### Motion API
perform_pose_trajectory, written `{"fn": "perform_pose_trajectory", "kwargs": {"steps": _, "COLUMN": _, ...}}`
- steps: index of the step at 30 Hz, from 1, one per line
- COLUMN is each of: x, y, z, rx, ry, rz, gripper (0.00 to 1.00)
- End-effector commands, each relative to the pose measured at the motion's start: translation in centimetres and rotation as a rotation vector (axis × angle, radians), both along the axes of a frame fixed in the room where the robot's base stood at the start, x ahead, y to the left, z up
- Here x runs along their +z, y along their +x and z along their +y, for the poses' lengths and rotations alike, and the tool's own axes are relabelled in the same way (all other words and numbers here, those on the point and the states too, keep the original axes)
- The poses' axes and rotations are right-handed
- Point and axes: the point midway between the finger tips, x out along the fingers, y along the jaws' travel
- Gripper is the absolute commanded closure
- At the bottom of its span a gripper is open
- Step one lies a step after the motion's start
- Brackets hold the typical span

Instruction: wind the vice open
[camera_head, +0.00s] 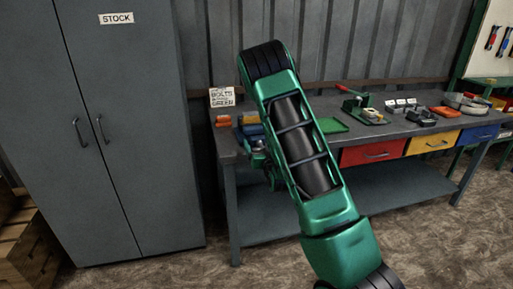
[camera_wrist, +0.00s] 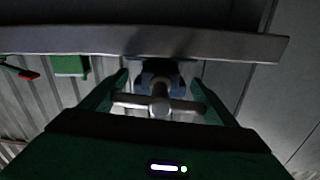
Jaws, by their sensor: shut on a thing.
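The vice (camera_wrist: 160,72) is dark blue and sits at the bench edge in the wrist view. Its blue top also shows at the bench's left front in the head view (camera_head: 250,128), partly hidden by my arm. The vice's handle, a grey bar (camera_wrist: 132,101) on a central screw, lies crosswise in front of the vice. The jaw gap of the vice is hidden.
The grey workbench (camera_head: 345,200) holds a green tray (camera_head: 331,125), a red-levered green tool (camera_head: 356,102), small boxes and a sign (camera_head: 222,97). A grey stock cabinet (camera_head: 125,130) stands close on the left. Coloured drawers (camera_head: 372,153) hang under the bench's right part.

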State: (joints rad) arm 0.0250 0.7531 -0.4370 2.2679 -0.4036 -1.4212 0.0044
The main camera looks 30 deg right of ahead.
Motion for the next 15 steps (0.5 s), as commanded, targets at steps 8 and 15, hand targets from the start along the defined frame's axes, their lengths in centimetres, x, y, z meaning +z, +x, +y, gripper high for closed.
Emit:
{"fn": "perform_pose_trajectory", "kwargs": {"steps": 8, "x": -0.12, "y": 0.27, "z": 0.95, "rx": 0.013, "ry": 0.008, "rz": -0.001, "gripper": 0.0}}
{"fn": "perform_pose_trajectory", "kwargs": {"steps": 15, "x": -0.09, "y": 0.12, "z": 0.62, "rx": 0.008, "ry": 0.003, "rz": 0.001, "gripper": 0.0}}
